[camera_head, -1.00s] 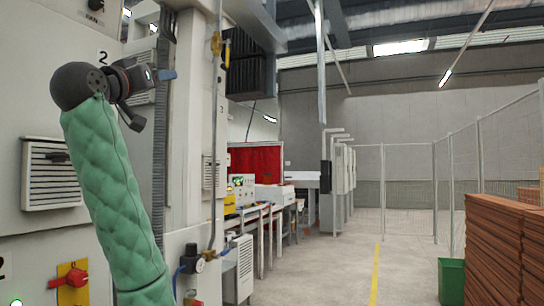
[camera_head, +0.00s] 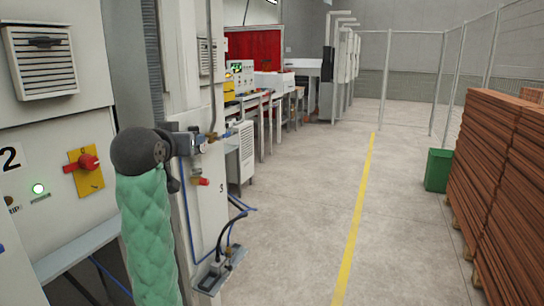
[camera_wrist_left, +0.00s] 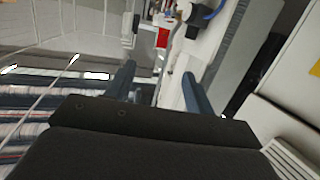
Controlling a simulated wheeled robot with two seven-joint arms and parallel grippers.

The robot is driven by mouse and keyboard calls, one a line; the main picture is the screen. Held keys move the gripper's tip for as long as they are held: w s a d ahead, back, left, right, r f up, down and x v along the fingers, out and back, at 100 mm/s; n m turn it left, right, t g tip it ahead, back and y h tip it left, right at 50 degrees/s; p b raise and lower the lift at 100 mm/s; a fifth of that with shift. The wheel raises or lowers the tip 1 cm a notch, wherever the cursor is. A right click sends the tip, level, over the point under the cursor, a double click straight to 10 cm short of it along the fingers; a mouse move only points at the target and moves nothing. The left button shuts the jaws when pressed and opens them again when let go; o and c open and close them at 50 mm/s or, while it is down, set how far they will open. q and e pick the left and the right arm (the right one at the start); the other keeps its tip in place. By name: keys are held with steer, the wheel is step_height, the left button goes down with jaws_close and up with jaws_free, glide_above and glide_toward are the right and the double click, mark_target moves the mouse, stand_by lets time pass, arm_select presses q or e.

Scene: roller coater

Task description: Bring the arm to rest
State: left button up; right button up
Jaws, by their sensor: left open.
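My left arm, in a green quilted sleeve, rises from the bottom left of the head view, in front of the white machine (camera_head: 60,138). Its dark wrist is bent, and my left gripper (camera_head: 203,139) points right, near the machine's corner column. In the left wrist view the two blue-grey fingers of the gripper (camera_wrist_left: 160,82) stand apart with nothing between them. In the head view the fingers are small and partly hidden by the wrist. My right gripper is in neither view.
A red rotary switch (camera_head: 87,162) and a vent grille (camera_head: 40,62) are on the machine front. Pipes and a blue hose (camera_head: 230,232) run by the column. Brown stacked boards (camera_head: 500,170) and a green bin (camera_head: 438,170) stand right. The floor around the yellow line (camera_head: 354,225) is clear.

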arm_select(q)
steer(key=s+d+f+g+p, duration=0.15)
steer(key=s+f, duration=0.35)
steer(key=f, duration=0.8)
steer(key=s+d+f+m+g+b, duration=0.1)
steer(key=s+d+f+g, duration=0.35)
steer(key=f, duration=0.85)
steer(key=s+f+g+p, duration=0.1)
steer(key=s+f, duration=0.6)
steer(key=f, duration=0.6)
steer(key=s+f+g, duration=0.3)
steer(key=s+f, duration=0.7)
steer(key=s, duration=0.3)
steer(key=s+f+g+p, duration=0.1)
steer(key=s+f+g, duration=0.2)
steer(key=s+f, duration=0.8)
steer(key=s, duration=0.2)
steer(key=shift+s+d+f+g, duration=0.15)
steer(key=shift+s+d+g, duration=0.15)
steer(key=shift+s+g, duration=0.1)
